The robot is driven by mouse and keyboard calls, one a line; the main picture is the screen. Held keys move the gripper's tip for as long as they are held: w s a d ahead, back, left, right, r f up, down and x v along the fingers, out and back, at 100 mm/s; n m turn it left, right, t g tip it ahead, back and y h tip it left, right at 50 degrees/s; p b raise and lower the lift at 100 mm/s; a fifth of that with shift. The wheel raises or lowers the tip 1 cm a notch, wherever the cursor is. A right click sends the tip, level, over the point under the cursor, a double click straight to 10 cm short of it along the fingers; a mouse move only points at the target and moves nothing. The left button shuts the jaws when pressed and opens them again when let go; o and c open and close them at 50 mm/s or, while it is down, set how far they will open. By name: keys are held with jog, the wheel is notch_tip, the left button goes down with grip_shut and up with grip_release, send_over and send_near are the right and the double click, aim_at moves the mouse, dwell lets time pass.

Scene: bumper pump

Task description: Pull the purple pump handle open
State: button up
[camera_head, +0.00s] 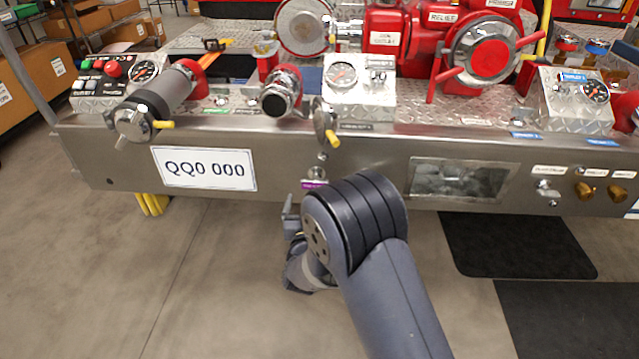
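A small purple label (313,184) is on the front face of the steel bumper. Just above it is a small metal handle (317,172), which looks close against the panel. My gripper (289,212) is below and slightly left of the label, in front of the bumper. It looks apart from the handle, though the depth gap is hard to judge. My dark grey arm comes up from the bottom and its rounded joint hides part of the gripper. The fingers are small and partly hidden, so I cannot tell whether they are open or shut.
The steel bumper (110,160) spans the view, with a QQ0 000 plate (204,169) on the left and a recessed window (460,179) on the right. Brass knobs (584,191) are at far right. The floor left of my arm is clear.

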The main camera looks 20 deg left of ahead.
aim_at(315, 184)
jog(key=b+x, duration=0.1)
jog(key=x, duration=0.8)
